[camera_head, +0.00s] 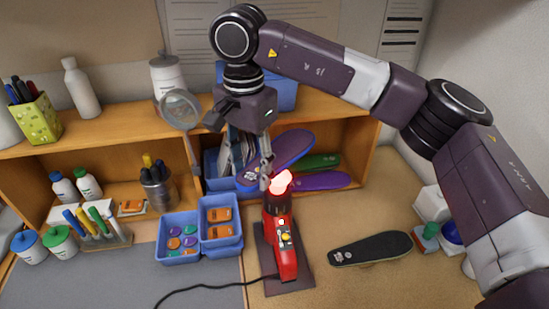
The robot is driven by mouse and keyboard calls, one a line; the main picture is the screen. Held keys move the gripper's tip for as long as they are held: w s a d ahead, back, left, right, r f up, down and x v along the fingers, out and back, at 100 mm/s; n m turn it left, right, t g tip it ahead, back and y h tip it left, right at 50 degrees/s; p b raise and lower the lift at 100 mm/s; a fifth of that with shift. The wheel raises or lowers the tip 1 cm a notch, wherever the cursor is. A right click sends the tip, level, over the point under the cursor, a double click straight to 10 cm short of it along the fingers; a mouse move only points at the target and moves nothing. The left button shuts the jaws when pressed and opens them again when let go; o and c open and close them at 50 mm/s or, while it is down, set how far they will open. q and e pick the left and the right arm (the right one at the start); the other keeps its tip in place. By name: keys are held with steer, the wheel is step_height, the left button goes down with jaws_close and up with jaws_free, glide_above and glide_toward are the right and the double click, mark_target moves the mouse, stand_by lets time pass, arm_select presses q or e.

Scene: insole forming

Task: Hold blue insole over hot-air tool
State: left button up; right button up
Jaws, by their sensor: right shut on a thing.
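The blue insole (291,147) is tilted, its far end up to the right, in front of the shelf opening. My right gripper (266,172) comes down from above and is shut on the insole near its lower left end. The red hot-air tool (283,238) stands on a dark base plate (301,278), with a glowing tip (281,182) at its top. The insole shows just above and behind the glowing tip; I cannot tell the exact gap. My left gripper is not in view.
A green insole (322,162) and a purple insole (322,180) lie in the shelf behind. A black insole (371,248) lies on the bench at right. Blue bins (180,256) stand left of the tool. A black cable (205,290) runs left.

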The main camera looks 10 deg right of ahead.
steer(key=s+r+p, duration=0.3)
steer(key=s+r, duration=0.2)
steer(key=r, duration=0.4)
steer(key=shift+w, duration=0.1)
